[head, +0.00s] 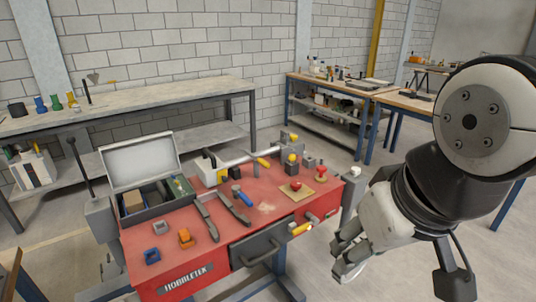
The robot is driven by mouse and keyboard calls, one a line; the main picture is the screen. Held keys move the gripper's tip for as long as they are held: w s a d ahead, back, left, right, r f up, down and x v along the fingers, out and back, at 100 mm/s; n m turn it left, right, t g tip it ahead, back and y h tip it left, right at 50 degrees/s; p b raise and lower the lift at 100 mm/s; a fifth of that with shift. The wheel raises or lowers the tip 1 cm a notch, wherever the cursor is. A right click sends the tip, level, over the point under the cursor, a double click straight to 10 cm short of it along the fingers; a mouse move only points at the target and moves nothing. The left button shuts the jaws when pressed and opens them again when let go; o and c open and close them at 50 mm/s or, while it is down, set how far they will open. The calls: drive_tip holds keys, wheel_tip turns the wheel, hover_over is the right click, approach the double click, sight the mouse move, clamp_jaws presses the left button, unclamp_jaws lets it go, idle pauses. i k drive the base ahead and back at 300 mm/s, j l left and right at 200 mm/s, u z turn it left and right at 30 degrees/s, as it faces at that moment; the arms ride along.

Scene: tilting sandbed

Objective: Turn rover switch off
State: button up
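No part is clearly marked as the rover switch, and I cannot tell which one it is. In the head view, a red knob on a tan plate (295,188) lies on the right half of the red workbench top (265,208). A red mushroom-shaped part (321,173) stands to its right, near the bench's right edge. A yellow-handled part (301,229) sits on the bench's front side, right of the drawer. My gripper (342,258) is off the bench's right front corner, pointing left and down. Its fingers look apart and empty, touching nothing.
An open grey case (140,163) stands at the bench's back left. Pliers-like tools (207,217), a blue-handled tool (241,196) and small blue and orange blocks lie on top. A drawer (258,248) is in front. Long tables stand behind. Floor right of the bench is clear.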

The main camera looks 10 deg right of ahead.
sight(296, 185)
drive_tip(key=z, duration=0.2)
drive_tip(key=i+l+z, duration=0.1)
drive_tip(key=i+l, duration=0.15)
drive_tip(key=i, duration=0.25)
drive_tip(key=i+l+z, duration=0.1)
drive_tip(key=i+l, duration=0.15)
drive_tip(key=i, duration=0.25)
